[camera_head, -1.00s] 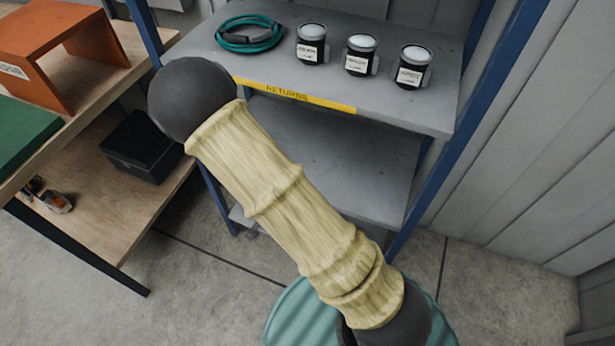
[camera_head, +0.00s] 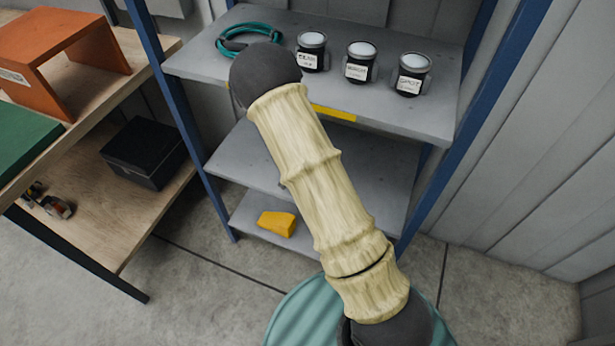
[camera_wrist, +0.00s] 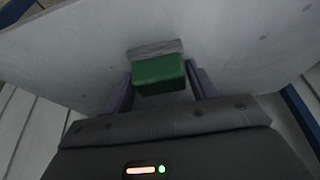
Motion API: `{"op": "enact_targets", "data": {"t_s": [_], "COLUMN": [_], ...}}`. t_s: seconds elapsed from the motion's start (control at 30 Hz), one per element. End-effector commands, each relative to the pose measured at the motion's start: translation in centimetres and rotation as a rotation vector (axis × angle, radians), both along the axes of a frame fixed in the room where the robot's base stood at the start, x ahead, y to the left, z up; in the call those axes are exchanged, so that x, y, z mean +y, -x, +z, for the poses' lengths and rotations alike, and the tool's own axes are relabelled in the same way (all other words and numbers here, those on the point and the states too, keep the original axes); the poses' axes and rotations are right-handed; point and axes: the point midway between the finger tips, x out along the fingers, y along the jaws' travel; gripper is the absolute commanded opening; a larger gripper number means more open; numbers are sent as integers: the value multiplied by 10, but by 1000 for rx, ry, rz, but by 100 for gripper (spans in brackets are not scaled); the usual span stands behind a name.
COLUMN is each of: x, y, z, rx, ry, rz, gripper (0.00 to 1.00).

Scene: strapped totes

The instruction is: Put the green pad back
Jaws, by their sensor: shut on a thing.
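The green pad (camera_wrist: 159,74) is a small block between the two fingers of my gripper (camera_wrist: 160,84) in the wrist view. My gripper is shut on it. A grey strip (camera_wrist: 154,48) shows along the pad's far edge, against a pale grey shelf-like surface (camera_wrist: 235,40). I cannot tell whether the strip is part of the pad, or whether the pad touches the surface. In the head view my gripper and the pad are hidden behind my arm.
A grey shelf unit (camera_head: 395,113) with blue posts holds several dark labelled jars (camera_head: 359,63) and a teal coil (camera_head: 240,40). A yellow wedge (camera_head: 277,223) lies on its lowest shelf. Left, a wooden bench (camera_head: 105,75) bears an orange stand (camera_head: 45,45) and a green slab (camera_head: 22,138).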

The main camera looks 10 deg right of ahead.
Motion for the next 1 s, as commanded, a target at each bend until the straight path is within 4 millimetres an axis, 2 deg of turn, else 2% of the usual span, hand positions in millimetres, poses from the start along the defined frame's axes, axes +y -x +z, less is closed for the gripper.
{"op": "enact_targets", "data": {"t_s": [0.27,0.53,0.9,0.93,1.0], "x": [0,0,0,1,1], "y": [1,1,1,1,1], "z": [-3,-35,-38,-38,-38], "rx": [0,3,0,0,0], "ry": [0,1,0,0,0], "rz": [1,0,0,0,0], "gripper": [32,32,32,59,73]}}
